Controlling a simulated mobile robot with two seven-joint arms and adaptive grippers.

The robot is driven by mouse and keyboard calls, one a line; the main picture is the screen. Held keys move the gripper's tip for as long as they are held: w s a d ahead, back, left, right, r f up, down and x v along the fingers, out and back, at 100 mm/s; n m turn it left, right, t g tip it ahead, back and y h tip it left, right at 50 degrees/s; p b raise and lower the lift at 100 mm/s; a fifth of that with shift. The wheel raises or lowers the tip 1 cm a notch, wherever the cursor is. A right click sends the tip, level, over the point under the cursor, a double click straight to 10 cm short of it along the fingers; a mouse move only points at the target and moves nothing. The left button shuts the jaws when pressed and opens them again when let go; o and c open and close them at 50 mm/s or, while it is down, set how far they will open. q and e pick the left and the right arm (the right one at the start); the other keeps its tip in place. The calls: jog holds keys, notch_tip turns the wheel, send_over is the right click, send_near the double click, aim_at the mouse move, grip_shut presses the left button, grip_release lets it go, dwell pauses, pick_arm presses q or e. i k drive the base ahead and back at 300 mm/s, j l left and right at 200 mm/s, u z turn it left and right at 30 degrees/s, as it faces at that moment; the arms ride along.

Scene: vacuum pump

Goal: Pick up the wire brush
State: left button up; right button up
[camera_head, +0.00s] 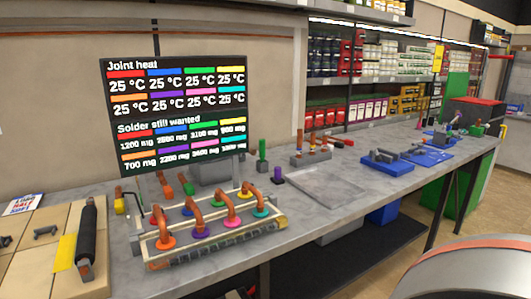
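I cannot pick out the wire brush with certainty; the small tools on the bench are too small to tell apart. A grey block (310,159) near the back middle of the bench holds several upright pieces with coloured tops. An upright green-handled piece (262,154) and a short purple piece (278,175) stand to its left. Neither of my grippers is in view.
The grey bench (350,188) carries a rack of copper pipe bends (192,238) at front, below a dark display board (178,112). A flat grey plate (325,187) lies mid-bench; blue tools (388,162) lie right. A black roller (87,234) lies left. Stocked shelves stand behind.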

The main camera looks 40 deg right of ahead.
aim_at(261, 142)
jog(key=k+l, duration=0.1)
jog(key=l, duration=0.3)
jog(key=k+l, duration=0.1)
jog(key=l, duration=0.25)
jog(key=k+l, duration=0.1)
jog(key=l, duration=0.3)
jog(key=l+u, duration=0.1)
jog(key=l, duration=0.3)
jog(key=k+l, duration=0.2)
jog(key=l, duration=0.15)
